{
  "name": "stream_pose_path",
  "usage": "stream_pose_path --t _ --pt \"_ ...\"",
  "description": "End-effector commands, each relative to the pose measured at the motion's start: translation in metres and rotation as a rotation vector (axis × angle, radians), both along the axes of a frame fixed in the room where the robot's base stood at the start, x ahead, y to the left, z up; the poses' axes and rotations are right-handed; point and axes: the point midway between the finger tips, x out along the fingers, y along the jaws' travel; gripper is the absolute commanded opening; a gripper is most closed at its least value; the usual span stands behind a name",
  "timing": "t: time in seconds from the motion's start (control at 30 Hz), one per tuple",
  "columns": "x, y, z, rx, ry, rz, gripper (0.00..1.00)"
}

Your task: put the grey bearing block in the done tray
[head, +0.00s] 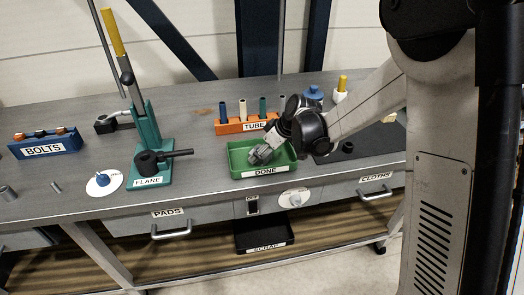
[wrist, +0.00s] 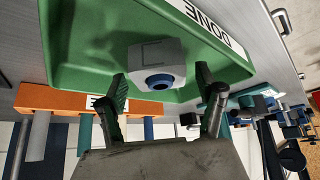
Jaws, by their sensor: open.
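The grey bearing block (wrist: 157,54), with a blue ring around its dark bore, is in the green done tray (wrist: 75,65) in the wrist view. It appears to rest on the tray floor. My gripper (wrist: 162,80) is open, with one finger on each side of the block's near end and gaps visible between fingers and block. In the head view my gripper (head: 262,154) reaches down into the done tray (head: 236,161) from the right. There I cannot clearly tell the block apart from the gripper.
The orange tube rack (head: 231,127) with upright tubes stands just behind the tray. The green flare press (head: 147,140) stands to the left, the blue bolts bin (head: 45,145) at far left. A dark mat (head: 375,143) lies right. The scrap bin (head: 262,238) is below the bench.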

Motion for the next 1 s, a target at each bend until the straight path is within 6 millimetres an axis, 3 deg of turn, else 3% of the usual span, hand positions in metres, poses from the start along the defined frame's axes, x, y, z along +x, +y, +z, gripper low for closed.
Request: stream_pose_path --t 0.17,0.7,1.0 --pt "-0.005 -0.007 0.015 0.000 0.000 -0.001 0.68" --pt "-0.031 -0.048 0.090 -0.001 0.001 -0.001 0.68" --pt "-0.036 -0.054 0.103 0.000 0.000 0.000 0.68"
